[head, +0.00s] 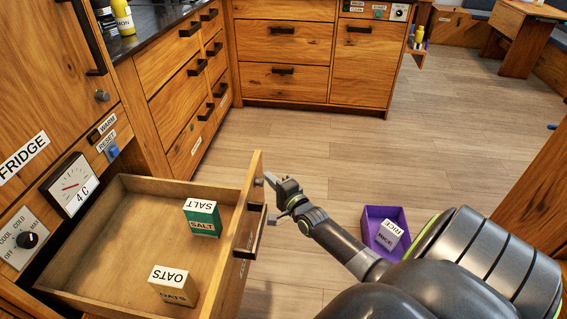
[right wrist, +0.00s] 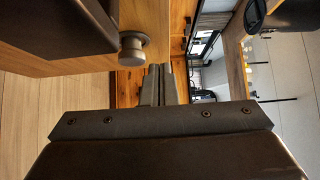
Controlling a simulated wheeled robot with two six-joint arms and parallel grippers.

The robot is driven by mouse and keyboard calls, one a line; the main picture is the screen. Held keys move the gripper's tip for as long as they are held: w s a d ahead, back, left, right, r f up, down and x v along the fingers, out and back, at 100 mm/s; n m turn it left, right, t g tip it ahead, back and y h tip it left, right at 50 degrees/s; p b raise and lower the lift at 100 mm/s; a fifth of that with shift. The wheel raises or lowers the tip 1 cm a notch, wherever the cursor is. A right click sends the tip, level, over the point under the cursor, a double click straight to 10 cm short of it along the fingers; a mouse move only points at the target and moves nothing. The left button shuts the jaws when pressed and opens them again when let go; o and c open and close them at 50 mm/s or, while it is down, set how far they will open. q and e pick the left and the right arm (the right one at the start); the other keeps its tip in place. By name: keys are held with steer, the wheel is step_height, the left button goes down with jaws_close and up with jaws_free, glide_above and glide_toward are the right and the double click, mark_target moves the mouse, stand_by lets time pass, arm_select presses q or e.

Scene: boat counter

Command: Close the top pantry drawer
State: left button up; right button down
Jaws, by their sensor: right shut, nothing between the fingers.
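The open wooden drawer (head: 130,235) is pulled out below the fridge panel at the left. In it stand a green and white SALT box (head: 203,222) and a tan OATS box (head: 172,292). Its front (head: 250,210) carries a dark handle (head: 257,232) and a small round knob (head: 259,182). My right gripper (head: 272,181) is shut and empty, just outside the drawer front by the knob. In the right wrist view the shut fingers (right wrist: 159,78) are close beside the grey knob (right wrist: 131,47); I cannot tell whether they touch. My left gripper is not in view.
A purple bin (head: 372,213) with a RICE box (head: 389,235) stands on the floor right of my right forearm. Wooden cabinets with shut drawers (head: 284,42) line the back. The floor (head: 310,130) between is clear.

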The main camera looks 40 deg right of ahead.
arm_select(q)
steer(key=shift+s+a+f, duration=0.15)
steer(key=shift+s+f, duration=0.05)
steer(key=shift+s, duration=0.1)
arm_select(e)
steer(key=shift+w+a, duration=0.8)
steer(key=shift+w, duration=0.1)
steer(key=shift+r, duration=0.1)
